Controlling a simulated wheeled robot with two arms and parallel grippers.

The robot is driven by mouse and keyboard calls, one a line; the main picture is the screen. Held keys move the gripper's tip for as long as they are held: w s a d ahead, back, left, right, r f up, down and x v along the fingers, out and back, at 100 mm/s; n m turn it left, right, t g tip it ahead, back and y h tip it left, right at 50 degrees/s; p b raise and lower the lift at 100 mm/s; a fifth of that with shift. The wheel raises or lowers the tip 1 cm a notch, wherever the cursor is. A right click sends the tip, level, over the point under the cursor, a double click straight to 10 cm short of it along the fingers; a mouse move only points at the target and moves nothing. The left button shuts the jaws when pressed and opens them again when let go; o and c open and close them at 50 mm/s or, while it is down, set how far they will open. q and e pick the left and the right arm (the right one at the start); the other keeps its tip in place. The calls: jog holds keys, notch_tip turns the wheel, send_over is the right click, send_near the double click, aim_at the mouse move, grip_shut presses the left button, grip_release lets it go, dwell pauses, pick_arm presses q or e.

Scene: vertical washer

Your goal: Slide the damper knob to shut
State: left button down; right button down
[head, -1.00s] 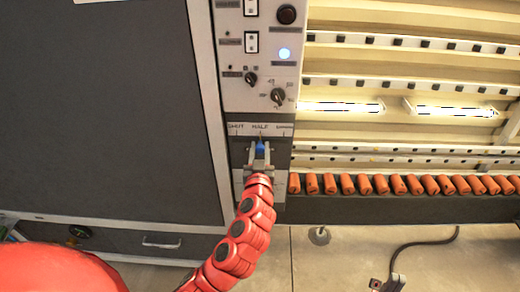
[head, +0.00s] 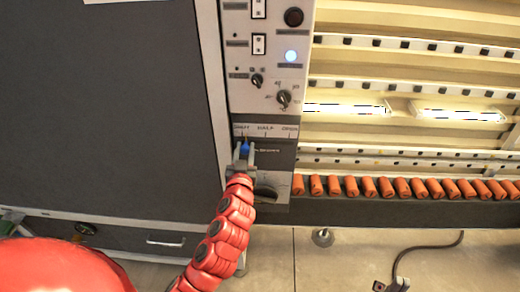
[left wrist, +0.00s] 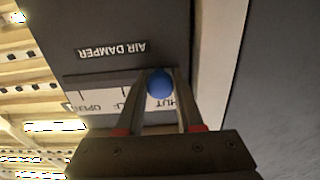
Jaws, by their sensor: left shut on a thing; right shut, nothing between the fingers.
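The blue damper knob (head: 245,147) sits at the left end of its slot, just below the SHUT mark on the scale strip (head: 266,129). HALF and OPEN lie to its right. My left gripper (head: 244,154) reaches up from below and is shut on the knob. In the left wrist view the knob (left wrist: 160,83) is between the two fingers (left wrist: 160,92), beside the upside-down SHUT lettering, which it partly hides. The AIR DAMPER label (left wrist: 111,49) is on the dark panel. My right gripper is not in view.
The control panel (head: 270,70) with switches, two rotary knobs and a lit button is above the damper. A dark cabinet door (head: 110,110) stands to the left. Orange rollers (head: 385,187) line the opening at right. A cable (head: 430,247) lies on the floor.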

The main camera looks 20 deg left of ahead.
pick_arm(q)
jog(key=shift+s+a, duration=0.15)
jog(key=shift+a, duration=0.55)
jog(key=c, duration=0.5)
grip_release()
jog(key=shift+a, duration=0.1)
jog(key=shift+c, duration=0.2)
